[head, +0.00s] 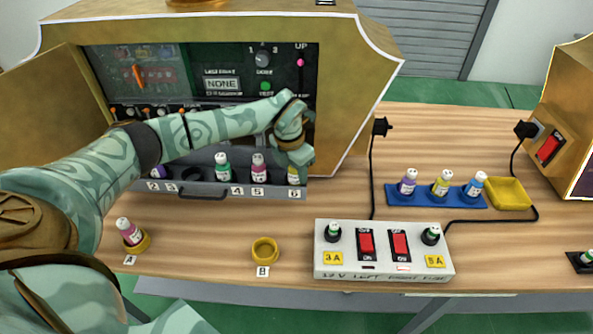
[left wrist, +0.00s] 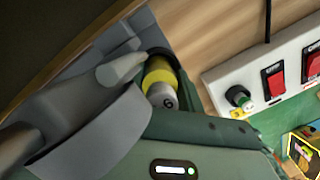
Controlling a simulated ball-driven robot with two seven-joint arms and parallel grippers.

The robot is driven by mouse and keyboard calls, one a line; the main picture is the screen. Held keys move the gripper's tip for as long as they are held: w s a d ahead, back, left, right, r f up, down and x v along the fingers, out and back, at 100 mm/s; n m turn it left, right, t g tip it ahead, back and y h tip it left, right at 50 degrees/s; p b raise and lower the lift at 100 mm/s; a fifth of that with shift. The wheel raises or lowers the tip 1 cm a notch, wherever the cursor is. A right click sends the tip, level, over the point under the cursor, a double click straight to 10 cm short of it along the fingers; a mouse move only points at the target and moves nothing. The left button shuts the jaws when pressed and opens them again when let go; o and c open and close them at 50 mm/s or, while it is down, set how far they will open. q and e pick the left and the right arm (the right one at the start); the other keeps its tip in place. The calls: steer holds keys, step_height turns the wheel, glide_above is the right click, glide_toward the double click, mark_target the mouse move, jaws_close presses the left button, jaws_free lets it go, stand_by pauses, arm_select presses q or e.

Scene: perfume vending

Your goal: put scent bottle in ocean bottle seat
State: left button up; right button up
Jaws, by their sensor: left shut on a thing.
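My left gripper (head: 297,158) is over the right end of the machine's drawer (head: 215,189), by the label 6. It is shut on a yellow bottle (head: 294,175), which is upright at the drawer's right end and partly hidden by the gripper. In the left wrist view, the yellow bottle (left wrist: 159,80) shows its grey cap beside the grey finger; I cannot tell whether it is fully seated. A green bottle (head: 222,167), a pink bottle (head: 258,168) and a purple bottle (head: 156,170) stand in the same drawer. No seat is legibly marked ocean. My right gripper is out of view.
A pink bottle leans in yellow ring A (head: 144,243); ring B (head: 265,250) is empty. A white switch box (head: 384,262) stands at front centre. A blue tray (head: 400,198) holds several bottles beside a yellow dish (head: 508,194). Black cables cross the table.

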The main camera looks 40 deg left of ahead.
mark_target(290, 171)
arm_select(q)
steer(key=shift+r, duration=0.1)
steer(key=o, duration=1)
steer(key=shift+o, duration=0.2)
step_height(290, 171, up, 12)
steer(key=s+p, duration=0.1)
steer(key=p, duration=0.3)
steer(key=shift+s+a, duration=0.15)
steer(key=shift+s, duration=0.25)
